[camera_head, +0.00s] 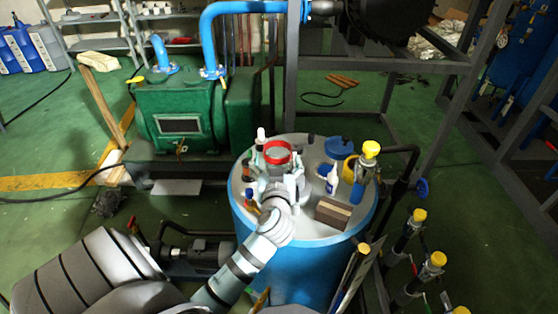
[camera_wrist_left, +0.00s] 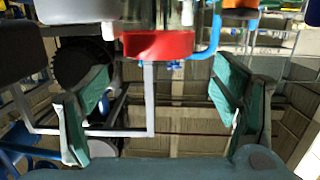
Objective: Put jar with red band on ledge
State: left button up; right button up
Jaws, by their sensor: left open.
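The jar with the red band (camera_head: 277,153) stands on the round top of a blue drum (camera_head: 303,270), its red ring showing from above. It also shows in the left wrist view as clear glass with a red band (camera_wrist_left: 157,45), at the top between the fingers. My left gripper (camera_head: 281,172) is open at the near side of the jar, its fingers spread to either side; I cannot tell whether they touch it. Its green-padded fingers show apart in the left wrist view (camera_wrist_left: 160,92). I cannot tell which surface is the ledge. My right gripper is not in view.
Around the jar on the drum top stand a white bottle (camera_head: 332,180), a brown block (camera_head: 333,213), a blue cap-like item (camera_head: 339,148) and a yellow-capped fitting (camera_head: 369,165). A green machine (camera_head: 180,115) with blue pipes stands behind left. A grey frame (camera_head: 292,80) rises behind the drum.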

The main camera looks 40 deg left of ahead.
aim_at(277, 141)
pick_arm(q)
jog(key=x, duration=0.7)
jog(key=shift+f, duration=0.15)
jog(key=shift+d, duration=0.1)
jog(key=c, duration=1.9)
